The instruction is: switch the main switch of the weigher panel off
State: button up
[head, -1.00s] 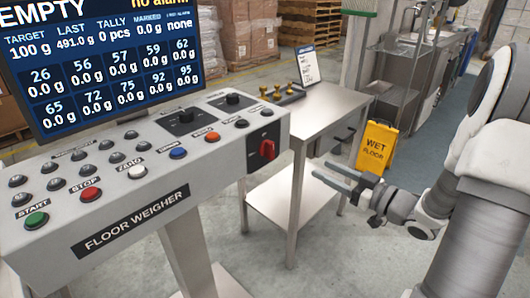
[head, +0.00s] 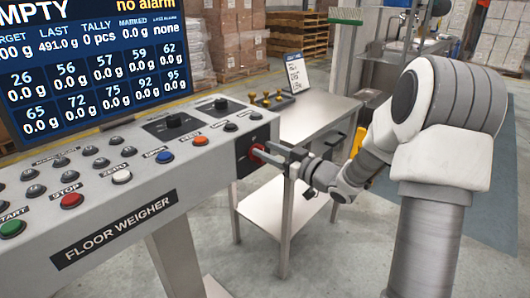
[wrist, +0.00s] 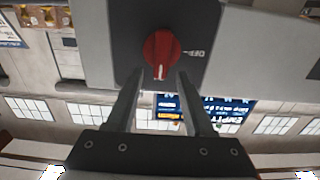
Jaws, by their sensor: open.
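The red main switch (head: 257,150) sits on a dark plate at the right end of the grey weigher panel (head: 205,160). In the wrist view the red knob (wrist: 161,46) is straight ahead, with a white mark pointing down the picture and the word OFF to its right. My gripper (head: 270,156) is at the panel's end face, partly covering the switch. In the wrist view my gripper (wrist: 158,78) is open, one finger on each side of the knob's lower edge. I cannot tell whether the fingers touch it.
A steel table (head: 320,115) with brass weights (head: 266,98) and a sign card (head: 294,72) stands just behind my gripper. A yellow floor sign (head: 357,142) is mostly hidden by my arm. Coloured buttons and two black knobs fill the panel top.

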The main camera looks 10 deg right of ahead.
jog(key=shift+w+a, duration=0.35)
jog(key=shift+w, duration=0.15)
grip_shut()
